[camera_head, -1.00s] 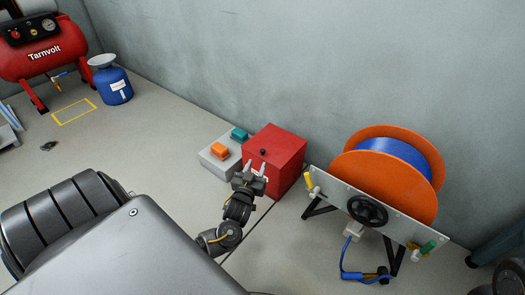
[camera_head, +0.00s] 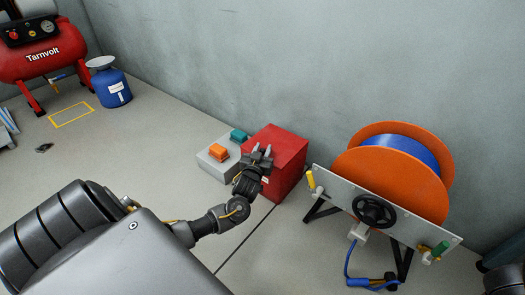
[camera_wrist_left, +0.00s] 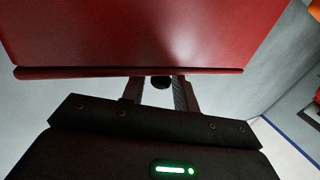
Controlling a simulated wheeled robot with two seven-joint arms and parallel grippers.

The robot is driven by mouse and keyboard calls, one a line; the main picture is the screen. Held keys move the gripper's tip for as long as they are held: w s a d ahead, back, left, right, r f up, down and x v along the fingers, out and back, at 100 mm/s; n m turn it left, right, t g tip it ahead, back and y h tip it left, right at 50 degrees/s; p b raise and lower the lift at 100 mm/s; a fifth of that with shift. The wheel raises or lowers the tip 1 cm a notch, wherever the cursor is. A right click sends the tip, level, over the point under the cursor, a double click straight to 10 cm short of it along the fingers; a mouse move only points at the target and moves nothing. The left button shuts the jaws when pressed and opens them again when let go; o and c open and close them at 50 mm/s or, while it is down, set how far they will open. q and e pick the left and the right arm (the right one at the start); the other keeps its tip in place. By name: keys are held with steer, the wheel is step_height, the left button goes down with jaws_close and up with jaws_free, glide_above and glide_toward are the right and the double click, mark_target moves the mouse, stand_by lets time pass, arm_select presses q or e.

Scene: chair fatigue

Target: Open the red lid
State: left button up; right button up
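My left gripper (camera_head: 262,151) is at the box's left front side, fingers pointing up and spread apart. In the left wrist view the red surface (camera_wrist_left: 150,35) fills the top, ending in a straight lower edge. A small black knob (camera_wrist_left: 160,82) shows just below that edge, between my fingers, with gaps on both sides. The knob is hidden in the head view. Whether the lid is raised I cannot tell.
The grey box with an orange button (camera_head: 218,151) and a teal button (camera_head: 239,136) is close on the left. An orange reel (camera_head: 395,178) with blue hose and black handwheel (camera_head: 374,211) stands right. A red compressor (camera_head: 40,52) and blue canister (camera_head: 112,86) are far left.

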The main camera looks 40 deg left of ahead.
arm_select(q)
jaws_close()
